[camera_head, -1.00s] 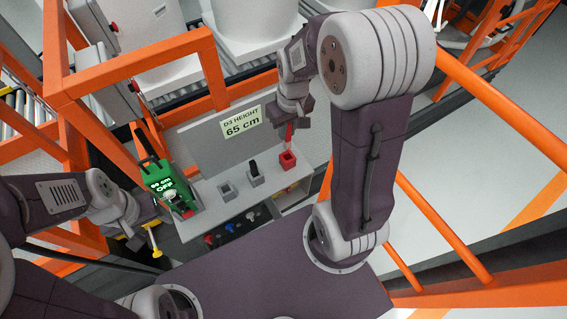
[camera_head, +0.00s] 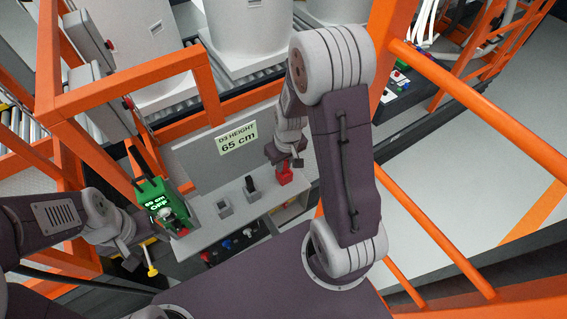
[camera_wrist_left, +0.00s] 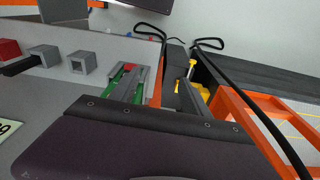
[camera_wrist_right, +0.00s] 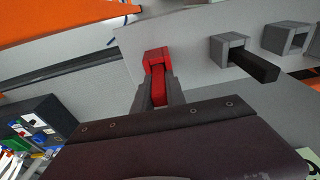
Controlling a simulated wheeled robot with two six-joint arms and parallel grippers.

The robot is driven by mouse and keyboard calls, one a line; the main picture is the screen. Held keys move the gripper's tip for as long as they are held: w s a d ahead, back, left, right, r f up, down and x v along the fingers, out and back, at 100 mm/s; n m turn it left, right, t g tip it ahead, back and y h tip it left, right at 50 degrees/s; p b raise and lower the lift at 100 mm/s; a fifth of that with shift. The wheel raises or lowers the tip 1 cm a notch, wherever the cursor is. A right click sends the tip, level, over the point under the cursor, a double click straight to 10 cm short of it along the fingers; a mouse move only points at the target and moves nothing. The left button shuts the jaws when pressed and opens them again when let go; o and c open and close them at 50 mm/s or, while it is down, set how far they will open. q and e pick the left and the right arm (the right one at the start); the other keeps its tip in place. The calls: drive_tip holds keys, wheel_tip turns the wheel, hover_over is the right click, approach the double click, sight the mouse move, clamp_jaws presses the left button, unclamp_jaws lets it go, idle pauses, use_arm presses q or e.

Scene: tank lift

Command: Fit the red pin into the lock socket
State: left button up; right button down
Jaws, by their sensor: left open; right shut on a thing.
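The red pin (camera_wrist_right: 160,92) is between the fingers of my right gripper (camera_wrist_right: 158,102), which is shut on it. The pin's far end meets a red square socket (camera_wrist_right: 156,55) on the grey shelf; how deep it sits is hidden. In the head view my right gripper (camera_head: 287,161) is right above the red socket (camera_head: 285,178). My left gripper (camera_wrist_left: 163,88) is open and empty, beside the green box (camera_head: 167,207) at the shelf's left end.
A grey socket holding a black pin (camera_head: 250,184) and an empty grey socket (camera_head: 224,207) stand left of the red one. A sign reading 65 cm (camera_head: 237,138) is behind. A yellow lever (camera_head: 151,258) hangs near my left gripper. Orange rails (camera_head: 440,75) border the right.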

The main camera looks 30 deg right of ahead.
drive_tip(key=shift+f, duration=0.2)
drive_tip(key=c, duration=1.4)
unclamp_jaws()
drive_tip(key=shift+s+r, duration=0.1)
drive_tip(key=shift+o, duration=0.2)
drive_tip(key=shift+r, duration=0.4)
wheel_tip(320, 180, up, 12)
drive_tip(key=s+f+p, duration=0.1)
drive_tip(key=s+a+f+m, duration=0.1)
drive_tip(key=s+a+f, duration=0.2)
drive_tip(key=s+a, duration=0.2)
drive_tip(key=s, duration=0.2)
drive_tip(key=shift+s+f, duration=0.25)
drive_tip(key=shift+s, duration=0.15)
